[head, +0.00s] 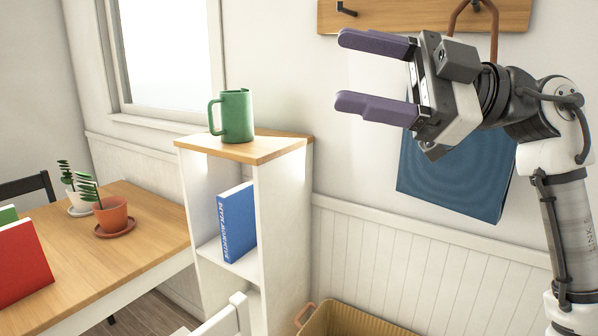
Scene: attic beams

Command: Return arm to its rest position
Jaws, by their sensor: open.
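My gripper (375,75) is at the upper right of the head view. Its two purple fingers point left and stand wide apart, with nothing between them. My arm comes in from the right edge and bends at the top right. The gripper is in the air, to the right of and higher in the picture than the green mug on the shelf. It appears in front of the wall and overlaps part of a hanging blue bag.
A green mug (236,116) stands on a white shelf unit (268,148) holding a blue book (237,222). A wooden table (150,220) with potted plants is at left. A blue bag (450,180) hangs from a wall rack (400,15). A basket (345,318) is below.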

